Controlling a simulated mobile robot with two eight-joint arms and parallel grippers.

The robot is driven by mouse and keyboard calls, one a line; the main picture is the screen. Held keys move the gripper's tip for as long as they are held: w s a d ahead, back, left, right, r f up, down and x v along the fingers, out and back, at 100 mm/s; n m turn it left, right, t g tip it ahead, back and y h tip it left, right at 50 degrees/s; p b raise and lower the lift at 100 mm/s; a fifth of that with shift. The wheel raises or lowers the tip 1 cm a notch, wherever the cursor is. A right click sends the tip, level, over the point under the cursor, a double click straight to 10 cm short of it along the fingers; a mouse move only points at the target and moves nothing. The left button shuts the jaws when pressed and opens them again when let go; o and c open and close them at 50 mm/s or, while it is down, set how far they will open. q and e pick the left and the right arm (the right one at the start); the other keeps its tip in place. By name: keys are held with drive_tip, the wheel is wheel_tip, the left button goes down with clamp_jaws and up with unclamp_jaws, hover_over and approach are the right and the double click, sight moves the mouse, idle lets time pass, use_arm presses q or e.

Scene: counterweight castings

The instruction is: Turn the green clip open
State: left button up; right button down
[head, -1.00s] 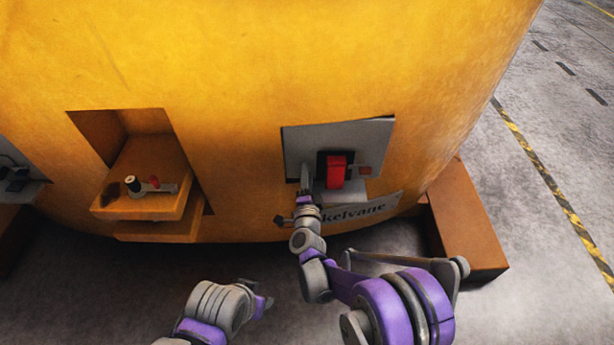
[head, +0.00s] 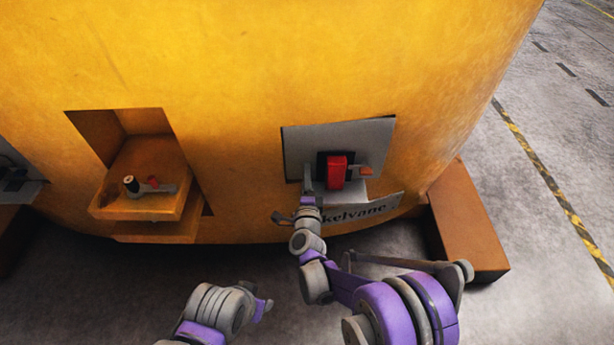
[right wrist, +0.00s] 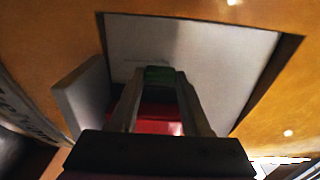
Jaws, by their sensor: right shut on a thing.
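The green clip (right wrist: 159,74) shows in the right wrist view as a small green block between the fingertips, in front of a grey plate (right wrist: 205,50). My right gripper (right wrist: 159,80) is shut on it, one finger on each side. In the head view my right gripper (head: 308,182) is at the lower left of the grey panel (head: 350,135), beside a red block (head: 337,172) in a dark frame. I cannot make out the clip there. My left gripper (head: 264,304) hangs low, apart from the machine; its jaws are too small to read.
A yellow casting (head: 250,60) fills the back. A small orange-brown piece (head: 366,171) is right of the red block. A brown block (head: 465,220) stands at right.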

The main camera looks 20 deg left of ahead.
drive_tip(key=shift+c, duration=1.8)
unclamp_jaws()
drive_tip(key=p+v, duration=0.1)
drive_tip(key=v, duration=1)
drive_tip(key=shift+w, duration=0.1)
